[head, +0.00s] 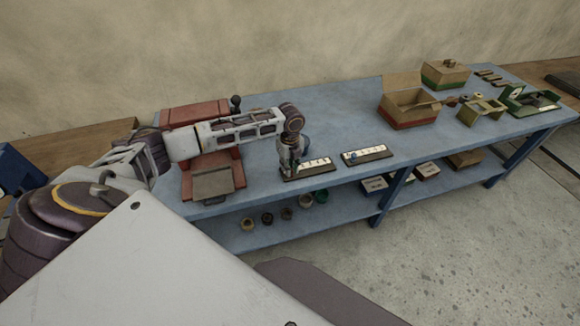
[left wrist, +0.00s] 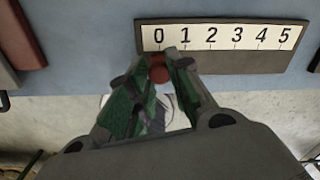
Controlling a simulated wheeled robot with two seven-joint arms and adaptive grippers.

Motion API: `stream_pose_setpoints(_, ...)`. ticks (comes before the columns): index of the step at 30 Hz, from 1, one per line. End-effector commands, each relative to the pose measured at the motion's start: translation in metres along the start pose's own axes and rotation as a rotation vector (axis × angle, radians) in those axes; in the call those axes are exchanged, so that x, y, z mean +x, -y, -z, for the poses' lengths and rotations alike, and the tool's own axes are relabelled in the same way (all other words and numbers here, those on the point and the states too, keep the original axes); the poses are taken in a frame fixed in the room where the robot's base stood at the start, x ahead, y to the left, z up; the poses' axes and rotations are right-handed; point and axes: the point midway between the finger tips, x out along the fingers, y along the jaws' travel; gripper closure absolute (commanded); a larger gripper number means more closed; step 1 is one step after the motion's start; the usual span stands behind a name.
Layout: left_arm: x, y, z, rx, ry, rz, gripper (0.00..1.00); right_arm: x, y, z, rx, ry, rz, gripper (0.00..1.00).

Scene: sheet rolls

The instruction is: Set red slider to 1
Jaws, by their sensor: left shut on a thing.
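The slider board (left wrist: 240,62) has a white strip marked 0 to 5 and lies at the front edge of the blue table; it also shows in the head view (head: 322,170). The red slider (left wrist: 158,74) is a small round knob just below the 0 mark in the left wrist view. My left gripper (left wrist: 160,68) has its green-padded fingers shut on the red slider, hiding part of it. In the head view my left gripper (head: 289,170) points down at the left end of the board. My right gripper is in neither view.
A second number board (head: 372,154) with a blue knob (head: 354,156) lies to the right. A red machine (head: 195,115) stands left, behind my arm.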

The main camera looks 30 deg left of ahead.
Motion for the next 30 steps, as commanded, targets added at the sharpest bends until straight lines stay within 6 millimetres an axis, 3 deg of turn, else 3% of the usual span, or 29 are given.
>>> stream_pose_setpoints(8,-0.001,0.004,0.001,0.0,-0.001,0.001,1.0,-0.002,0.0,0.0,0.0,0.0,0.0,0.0)
stream_pose_setpoints(21,-0.001,0.031,0.008,-0.002,0.0,0.002,1.0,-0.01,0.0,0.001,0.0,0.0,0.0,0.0)
stream_pose_setpoints(30,-0.001,0.032,0.007,-0.001,0.001,0.001,1.0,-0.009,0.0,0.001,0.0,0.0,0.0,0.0)
